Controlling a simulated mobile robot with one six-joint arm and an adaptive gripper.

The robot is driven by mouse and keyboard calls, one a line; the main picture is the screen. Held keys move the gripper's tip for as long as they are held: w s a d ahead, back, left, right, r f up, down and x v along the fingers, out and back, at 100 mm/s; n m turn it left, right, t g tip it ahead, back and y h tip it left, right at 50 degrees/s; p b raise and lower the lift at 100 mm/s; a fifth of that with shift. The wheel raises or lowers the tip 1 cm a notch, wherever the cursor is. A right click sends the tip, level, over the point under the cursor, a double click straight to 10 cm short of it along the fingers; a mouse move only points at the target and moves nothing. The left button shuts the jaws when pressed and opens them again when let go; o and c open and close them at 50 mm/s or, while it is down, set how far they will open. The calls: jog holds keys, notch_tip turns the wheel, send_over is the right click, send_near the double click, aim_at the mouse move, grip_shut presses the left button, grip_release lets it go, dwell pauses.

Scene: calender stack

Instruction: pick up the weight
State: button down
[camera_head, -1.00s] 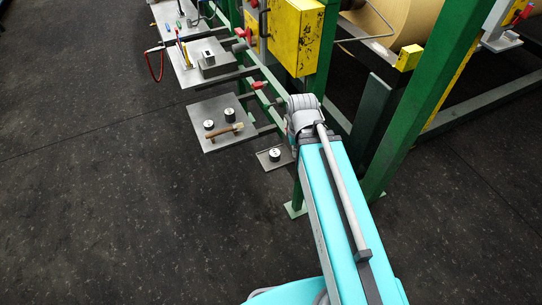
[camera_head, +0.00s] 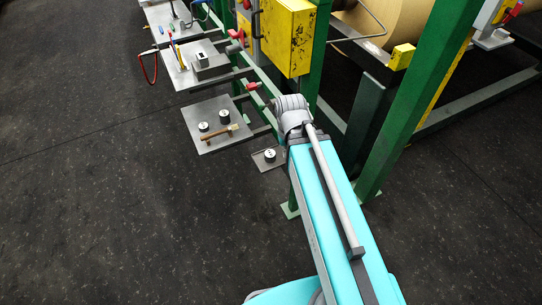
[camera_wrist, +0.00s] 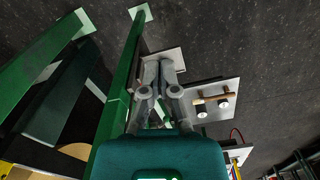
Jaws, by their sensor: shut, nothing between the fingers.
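Three small dark round weights with pale tops are in the head view. Two of them, one weight (camera_head: 203,127) and another weight (camera_head: 224,116), stand on a grey plate (camera_head: 208,146) beside a wooden-handled tool (camera_head: 220,133). A third weight (camera_head: 269,154) stands on a smaller plate (camera_head: 259,164) close to my arm. In the wrist view my gripper (camera_wrist: 159,64) is shut and empty, in front of the smaller plate (camera_wrist: 177,53). The third weight is not visible there. The two other weights show to the right of my gripper. My gripper is hidden in the head view.
Green posts (camera_head: 402,110) of the machine frame stand just right of my arm. A yellow box (camera_head: 288,38) and a red-handled part (camera_head: 252,86) are near the arm's end. More plates with tools (camera_head: 211,68) lie farther back. The dark floor at left is clear.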

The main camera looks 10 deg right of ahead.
jog(key=c, duration=1.4)
grip_release()
jog(key=c, duration=1)
grip_release()
jog(key=shift+w+f, duration=0.1)
jog(key=shift+o, duration=1.4)
jog(key=shift+w+f+m+b, duration=0.25)
jog(key=shift+m+b, duration=0.05)
jog(key=o, duration=0.7)
jog(key=w+f+m+b, duration=0.1)
jog(key=w, duration=0.1)
jog(key=w+f+m+b, duration=0.2)
jog(key=shift+w+f+m, duration=0.2)
jog(key=shift+w+m, duration=0.05)
jog(key=shift+m, duration=0.05)
jog(key=shift+w+a+f+m+b, duration=0.1)
jog(key=shift+w+f+m+b, duration=2.4)
jog(key=shift+w+m, duration=0.85)
jog(key=shift+w+a+f+m+b, duration=0.1)
jog(key=shift+w+f+m+b, duration=2.35)
jog(key=shift+w+m, duration=0.9)
jog(key=shift+w+a+f+m+b, duration=0.1)
jog(key=shift+w+f+m+b, duration=2.35)
jog(key=shift+w+m, duration=0.9)
jog(key=shift+w+r, duration=0.15)
